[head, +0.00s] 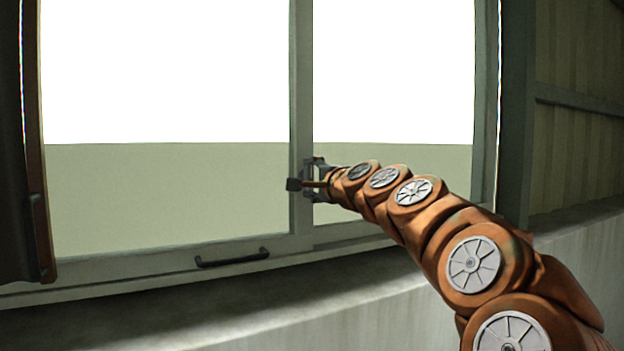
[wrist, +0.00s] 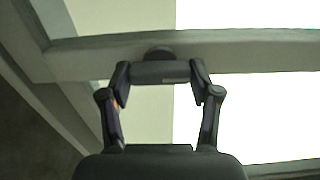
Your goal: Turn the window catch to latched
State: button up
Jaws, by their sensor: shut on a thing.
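The window catch (wrist: 160,72) is a small dark bar with a rounded hub behind it, on the grey upright between the two panes. In the wrist view my gripper (wrist: 160,75) has one finger at each end of the bar and is shut on it. In the head view my gripper (head: 311,180) is at the upright, and a dark block of the catch (head: 294,185) shows just left of the fingers. The fingers partly hide the catch in the head view. I cannot tell from these views whether it stands latched.
The grey window frame (head: 301,80) surrounds bright panes. A dark pull handle (head: 232,258) sits on the lower rail, left of my arm. A pale sill (head: 250,310) runs below. A dark brown upright panel (head: 36,150) stands at the far left.

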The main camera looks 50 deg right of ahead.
jog(key=o, duration=1.1)
jog(key=shift+o, duration=0.2)
jog(key=shift+s, duration=0.15)
jog(key=v, duration=1.1)
jog(key=shift+s+a, duration=0.15)
jog(key=shift+s, duration=0.2)
